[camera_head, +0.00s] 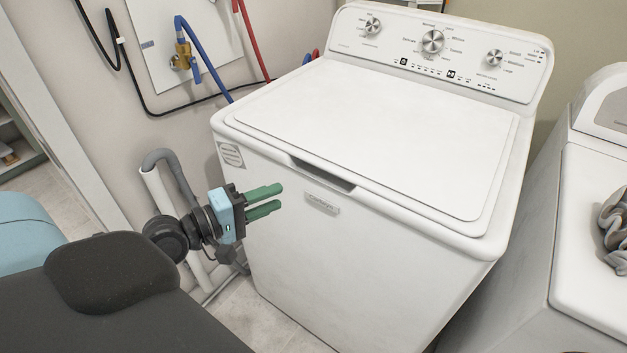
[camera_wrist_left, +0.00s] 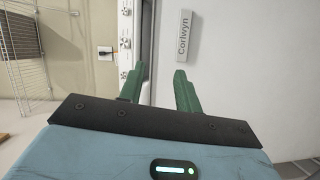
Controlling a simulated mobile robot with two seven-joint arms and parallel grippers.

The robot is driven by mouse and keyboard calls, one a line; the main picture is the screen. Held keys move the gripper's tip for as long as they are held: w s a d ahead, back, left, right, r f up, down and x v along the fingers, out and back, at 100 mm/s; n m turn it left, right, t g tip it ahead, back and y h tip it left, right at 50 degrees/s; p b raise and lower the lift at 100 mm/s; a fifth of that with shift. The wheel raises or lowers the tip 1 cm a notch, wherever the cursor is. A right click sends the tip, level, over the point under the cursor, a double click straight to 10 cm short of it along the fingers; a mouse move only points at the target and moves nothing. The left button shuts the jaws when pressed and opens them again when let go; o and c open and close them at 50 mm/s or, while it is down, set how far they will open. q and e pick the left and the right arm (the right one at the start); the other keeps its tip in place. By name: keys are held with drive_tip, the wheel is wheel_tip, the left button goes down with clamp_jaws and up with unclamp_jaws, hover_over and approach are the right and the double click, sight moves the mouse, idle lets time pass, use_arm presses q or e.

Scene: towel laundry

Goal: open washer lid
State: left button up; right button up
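The white top-loading washer (camera_head: 360,240) stands in the middle of the head view. Its flat lid (camera_head: 380,135) is shut, with a dark recess (camera_head: 320,175) at its front edge. My left gripper (camera_head: 281,199) has two green fingers, parted with a gap and nothing between them. In the head view it is in front of the washer's front face, left of the name badge (camera_head: 322,204) and lower than the recess. In the left wrist view the open fingers (camera_wrist_left: 157,82) point toward the washer front, with the badge (camera_wrist_left: 184,38) to their right. My right gripper is not in view.
A second white machine (camera_head: 595,220) stands close on the right, with a grey crumpled cloth (camera_head: 615,230) on it. Blue and red hoses and a brass valve (camera_head: 183,55) are on the wall at left. A grey drain hose (camera_head: 165,160) rises behind my left gripper.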

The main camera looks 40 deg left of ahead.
sight(315, 165)
use_arm(q)
drive_tip(key=shift+n+t+h, duration=0.3)
drive_tip(key=shift+n, duration=0.3)
drive_tip(key=shift+w+d+r+p, duration=0.15)
drive_tip(key=shift+w+d+r, duration=0.35)
drive_tip(key=shift+w, duration=0.65)
drive_tip(key=shift+w+d+r+p, duration=0.25)
drive_tip(key=shift+w+r, duration=0.4)
drive_tip(key=shift+w, duration=0.45)
drive_tip(key=shift+w+d+r+p, duration=0.1)
drive_tip(key=shift+w+d+r, duration=0.4)
drive_tip(key=shift+w, duration=0.65)
drive_tip(key=shift+x, duration=0.8)
drive_tip(key=shift+a, duration=0.1)
clamp_jaws()
